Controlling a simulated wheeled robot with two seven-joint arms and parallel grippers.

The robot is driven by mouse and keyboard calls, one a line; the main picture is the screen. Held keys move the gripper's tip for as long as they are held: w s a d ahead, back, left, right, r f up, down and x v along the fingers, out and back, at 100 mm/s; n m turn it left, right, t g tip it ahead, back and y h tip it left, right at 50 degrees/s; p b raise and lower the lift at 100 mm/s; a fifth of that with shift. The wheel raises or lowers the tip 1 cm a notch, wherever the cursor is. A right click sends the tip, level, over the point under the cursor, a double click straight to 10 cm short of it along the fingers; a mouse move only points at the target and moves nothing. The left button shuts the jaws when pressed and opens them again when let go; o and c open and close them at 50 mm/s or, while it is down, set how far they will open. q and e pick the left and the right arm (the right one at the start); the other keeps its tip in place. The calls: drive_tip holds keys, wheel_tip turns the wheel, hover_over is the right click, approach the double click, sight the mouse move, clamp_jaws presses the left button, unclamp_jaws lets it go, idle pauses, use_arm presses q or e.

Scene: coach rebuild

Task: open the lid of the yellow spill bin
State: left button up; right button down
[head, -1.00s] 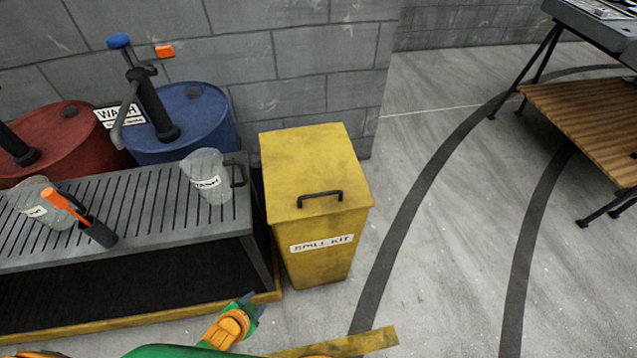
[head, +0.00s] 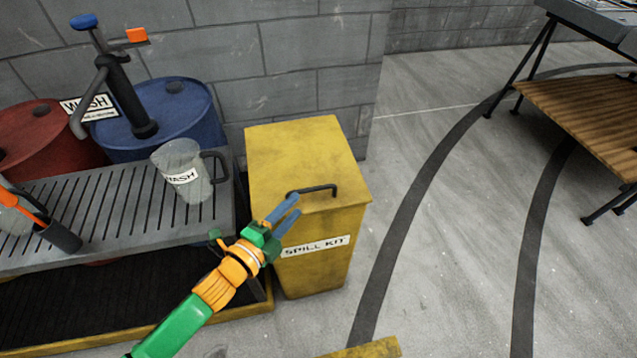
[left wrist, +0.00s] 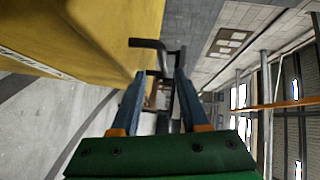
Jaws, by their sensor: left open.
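The yellow spill bin (head: 318,250) stands on the floor in the middle of the head view, with a "SPILL KIT" label on its front. Its lid (head: 300,152) is closed, with a black bar handle (head: 314,190) near the front edge. My left gripper (head: 284,208) is at the front left of the bin, its blue fingers open and pointing toward the handle. In the left wrist view the handle (left wrist: 150,44) is ahead of the fingers (left wrist: 158,82), near the left fingertip; whether they touch I cannot tell. My right gripper is not in view.
A slatted bench (head: 105,225) with a clear wash jug (head: 182,172) stands close to the bin's left. A blue drum (head: 185,115) and a red drum (head: 40,140) are behind it. A block wall is behind the bin. The floor to the right (head: 455,230) is clear.

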sight(308, 192)
use_arm(q)
drive_tip(key=b+x, duration=0.1)
drive_tip(key=x, duration=0.6)
drive_tip(key=shift+w+d+r, duration=0.15)
drive_tip(key=shift+w, duration=0.1)
clamp_jaws()
drive_tip(key=shift+s, duration=0.1)
idle(0.9)
